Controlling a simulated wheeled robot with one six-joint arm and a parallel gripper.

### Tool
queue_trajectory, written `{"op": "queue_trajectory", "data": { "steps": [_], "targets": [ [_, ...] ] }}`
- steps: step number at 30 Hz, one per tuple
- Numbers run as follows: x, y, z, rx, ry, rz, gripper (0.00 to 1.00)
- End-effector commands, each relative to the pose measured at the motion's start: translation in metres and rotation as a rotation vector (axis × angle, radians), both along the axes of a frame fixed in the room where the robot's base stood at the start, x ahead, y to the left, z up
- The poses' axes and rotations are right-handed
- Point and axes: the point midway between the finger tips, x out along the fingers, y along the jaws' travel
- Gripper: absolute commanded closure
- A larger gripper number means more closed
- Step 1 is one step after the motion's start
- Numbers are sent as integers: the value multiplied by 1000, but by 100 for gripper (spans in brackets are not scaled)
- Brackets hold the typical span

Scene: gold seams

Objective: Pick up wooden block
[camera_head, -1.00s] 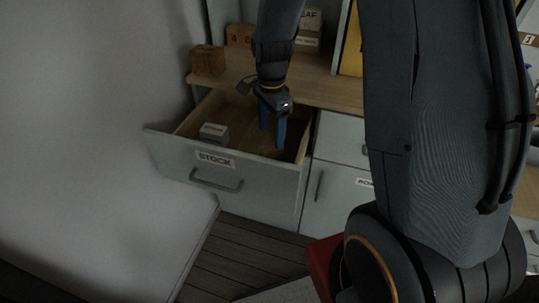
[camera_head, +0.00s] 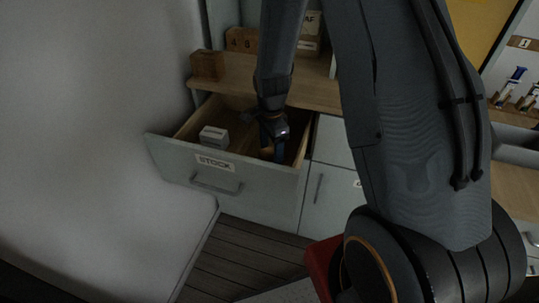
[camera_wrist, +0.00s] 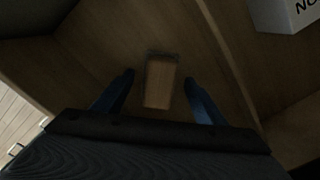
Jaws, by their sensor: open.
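A small wooden block (camera_wrist: 160,84) shows in the wrist view on the floor of the open drawer (camera_head: 222,177). My gripper (camera_wrist: 159,92) is open, with one blue finger to the left of the block and one to the right, and a gap on each side. In the head view my gripper (camera_head: 272,148) reaches down into the right part of the drawer. The block in the drawer is hidden in that view.
A pale labelled box (camera_head: 214,138) lies in the drawer's left part; it also shows in the wrist view (camera_wrist: 286,13). Another wooden block (camera_head: 207,65) and numbered blocks (camera_head: 241,39) stand on the counter (camera_head: 240,75) above. The drawer walls are close around my gripper.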

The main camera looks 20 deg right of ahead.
Motion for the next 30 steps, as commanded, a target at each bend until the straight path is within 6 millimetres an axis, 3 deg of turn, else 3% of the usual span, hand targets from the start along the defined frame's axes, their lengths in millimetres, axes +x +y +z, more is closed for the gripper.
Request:
{"op": "queue_trajectory", "data": {
  "steps": [5, 12, 14, 23, 30],
  "targets": [
    [0, 0, 0, 0, 0, 0, 39],
    [0, 0, 0, 0, 0, 1, 79],
    [0, 0, 0, 0, 0, 1, 84],
    [0, 0, 4, 0, -1, 1, 84],
    [1, 0, 25, 0, -3, 1, 84]
  ]
}}
